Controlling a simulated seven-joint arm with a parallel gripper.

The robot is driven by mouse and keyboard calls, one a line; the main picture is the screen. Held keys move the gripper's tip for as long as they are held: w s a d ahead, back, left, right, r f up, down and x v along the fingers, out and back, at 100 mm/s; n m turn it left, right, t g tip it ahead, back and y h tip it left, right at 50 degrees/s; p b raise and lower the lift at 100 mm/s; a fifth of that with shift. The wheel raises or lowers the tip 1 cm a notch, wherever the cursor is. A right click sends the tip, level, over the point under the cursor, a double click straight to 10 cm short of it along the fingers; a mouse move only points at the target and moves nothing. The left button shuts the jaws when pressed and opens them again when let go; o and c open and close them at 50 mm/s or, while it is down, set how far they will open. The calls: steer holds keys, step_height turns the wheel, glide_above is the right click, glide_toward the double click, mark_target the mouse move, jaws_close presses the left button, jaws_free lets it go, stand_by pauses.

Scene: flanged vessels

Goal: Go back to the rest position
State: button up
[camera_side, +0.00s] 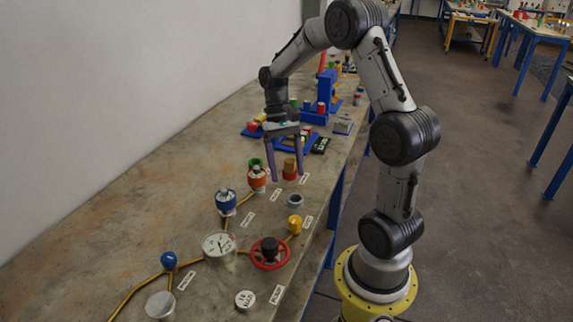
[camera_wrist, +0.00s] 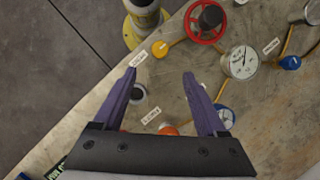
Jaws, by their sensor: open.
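My gripper (camera_side: 287,177) is open and empty, with its two purple fingers pointing down above the workbench. In the wrist view my gripper (camera_wrist: 160,74) has its fingers spread wide with nothing between the tips. In the side view the fingers hang near an orange flanged vessel (camera_side: 257,179) and a red and yellow piece (camera_side: 290,170); whether they touch either cannot be told. A blue vessel (camera_side: 225,202) stands left of the orange one. In the wrist view the orange vessel (camera_wrist: 169,130) and blue vessel (camera_wrist: 226,116) are partly hidden by my gripper.
On the bench (camera_side: 120,210) are a pressure gauge (camera_side: 219,244), a red handwheel (camera_side: 269,254), a yellow part (camera_side: 295,224), a grey ring (camera_side: 295,201) and a blue knob (camera_side: 169,260) on yellow piping. Blue fixtures (camera_side: 325,95) stand farther back. A wall runs along the left.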

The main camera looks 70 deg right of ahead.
steer(key=shift+w+d+r, duration=0.1)
steer(key=shift+d+r, duration=0.05)
steer(key=shift+r, duration=0.25)
steer(key=s+a+r+n+t+h, duration=0.1)
steer(key=a+r+n+t+h, duration=0.2)
steer(key=a+r, duration=0.7)
steer(key=s+a+n+t, duration=0.5)
steer(key=s+n, duration=0.1)
steer(key=s, duration=0.3)
steer(key=shift+a+t, duration=0.3)
steer(key=shift+a, duration=0.1)
steer(key=shift+s+r, duration=0.1)
steer(key=shift+r, duration=0.05)
stand_by(0.7)
